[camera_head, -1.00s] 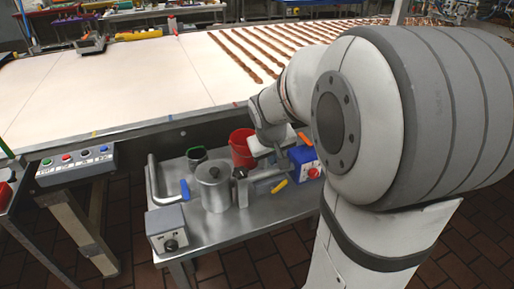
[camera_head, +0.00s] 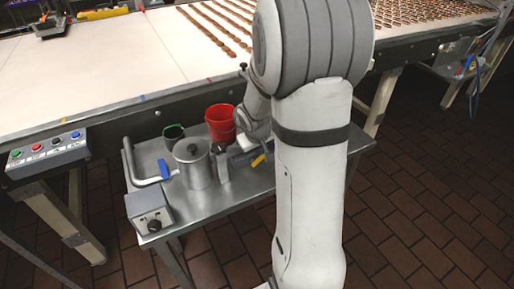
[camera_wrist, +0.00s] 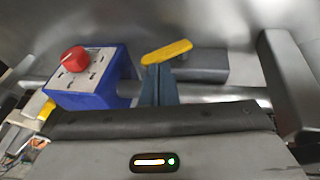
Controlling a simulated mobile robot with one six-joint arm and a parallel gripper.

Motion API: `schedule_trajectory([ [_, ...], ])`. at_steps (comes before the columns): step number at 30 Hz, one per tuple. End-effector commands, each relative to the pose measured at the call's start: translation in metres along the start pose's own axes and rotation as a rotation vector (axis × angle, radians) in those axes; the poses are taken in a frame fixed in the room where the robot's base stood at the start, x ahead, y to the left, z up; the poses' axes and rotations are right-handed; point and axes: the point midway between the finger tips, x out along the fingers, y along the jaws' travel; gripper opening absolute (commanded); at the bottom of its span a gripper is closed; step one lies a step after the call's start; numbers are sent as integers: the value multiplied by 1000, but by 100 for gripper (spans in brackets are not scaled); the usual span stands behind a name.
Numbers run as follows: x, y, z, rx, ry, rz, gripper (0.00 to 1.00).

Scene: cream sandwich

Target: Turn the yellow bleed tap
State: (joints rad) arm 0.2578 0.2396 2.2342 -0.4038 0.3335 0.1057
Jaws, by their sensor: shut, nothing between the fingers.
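The yellow bleed tap (camera_wrist: 167,52) is a short bar handle, lying slightly slanted in the wrist view. It also shows as a small yellow piece in the head view (camera_head: 259,160), beside my arm. My gripper (camera_wrist: 159,70) is shut and empty, its narrow fingertips just below the yellow handle in the wrist view. I cannot tell whether they touch it. A grey cylinder-shaped part (camera_wrist: 202,66) lies behind and right of the handle. In the head view my arm hides much of the area around the tap.
A blue box with a red knob (camera_wrist: 74,60) stands left of the fingers. On the steel bench are a red bucket (camera_head: 220,122), a lidded metal pot (camera_head: 194,168), a green-rimmed cup (camera_head: 173,135) and a grey control box (camera_head: 149,207). The conveyor (camera_head: 110,60) runs behind.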

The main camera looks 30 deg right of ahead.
Motion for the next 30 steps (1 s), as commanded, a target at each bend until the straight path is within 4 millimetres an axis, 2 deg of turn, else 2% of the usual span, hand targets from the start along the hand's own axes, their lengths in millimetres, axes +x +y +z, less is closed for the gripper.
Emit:
schedule_trajectory([
  [30, 5, 8, 1, -2, 0, -1, 0],
])
